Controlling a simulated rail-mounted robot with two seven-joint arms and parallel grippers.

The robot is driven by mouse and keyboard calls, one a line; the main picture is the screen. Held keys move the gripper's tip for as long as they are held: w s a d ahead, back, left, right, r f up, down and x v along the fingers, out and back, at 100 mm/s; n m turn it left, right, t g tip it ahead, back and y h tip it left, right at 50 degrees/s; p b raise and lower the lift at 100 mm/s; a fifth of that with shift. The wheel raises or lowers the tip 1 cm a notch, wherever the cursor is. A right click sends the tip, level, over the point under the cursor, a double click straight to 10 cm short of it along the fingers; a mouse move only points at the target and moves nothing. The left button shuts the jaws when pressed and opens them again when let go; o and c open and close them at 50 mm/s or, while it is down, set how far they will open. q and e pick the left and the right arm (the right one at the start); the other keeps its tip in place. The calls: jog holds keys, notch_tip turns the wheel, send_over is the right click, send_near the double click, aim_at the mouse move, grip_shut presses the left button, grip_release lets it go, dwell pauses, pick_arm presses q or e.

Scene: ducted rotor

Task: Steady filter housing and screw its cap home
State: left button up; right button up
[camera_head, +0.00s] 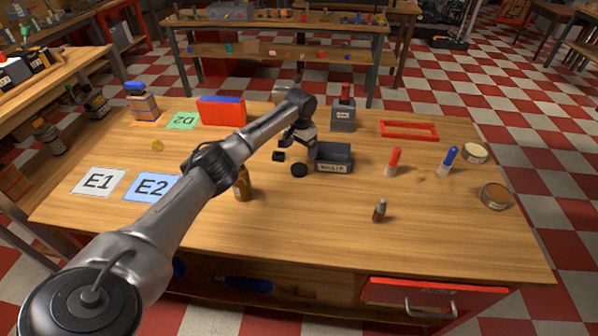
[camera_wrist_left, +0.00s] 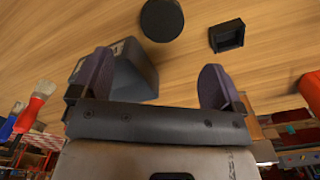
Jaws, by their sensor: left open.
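I cannot tell for sure which pieces are the filter housing and its cap. A round black disc (camera_head: 299,170) lies flat on the table, and it also shows at the top of the left wrist view (camera_wrist_left: 162,18). A small black open box (camera_head: 279,156) lies behind it to the left; it is also in the left wrist view (camera_wrist_left: 227,37). A dark grey labelled bin (camera_head: 335,158) stands to the right of the disc. My left gripper (camera_head: 308,148) is open beside the bin, its spread fingers (camera_wrist_left: 155,85) empty. My right gripper is not in view.
A grey container with a red top (camera_head: 343,112) stands behind the bin. A brown bottle (camera_head: 243,186) stands partly behind my left arm. A small bottle (camera_head: 379,211), red-handled brush (camera_head: 394,162) and red frame (camera_head: 408,130) are on the right. The front table area is mostly clear.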

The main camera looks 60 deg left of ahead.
pick_arm(q)
send_over(299, 168)
jog(key=shift+w+d+f+b, duration=0.15)
jog(key=shift+f+b, duration=0.1)
jog(key=shift+f, duration=0.85)
jog(key=shift+w+a+f+b, duration=0.1)
jog(key=shift+f+b, duration=0.1)
jog(key=shift+f, duration=0.85)
jog(key=shift+f+b, duration=0.3)
jog(key=shift+f, duration=0.15)
jog(key=f+b, duration=0.2)
jog(key=f, duration=0.2)
jog(key=shift+s+f, duration=0.15)
jog(key=shift+s, duration=0.05)
jog(key=c, duration=1)
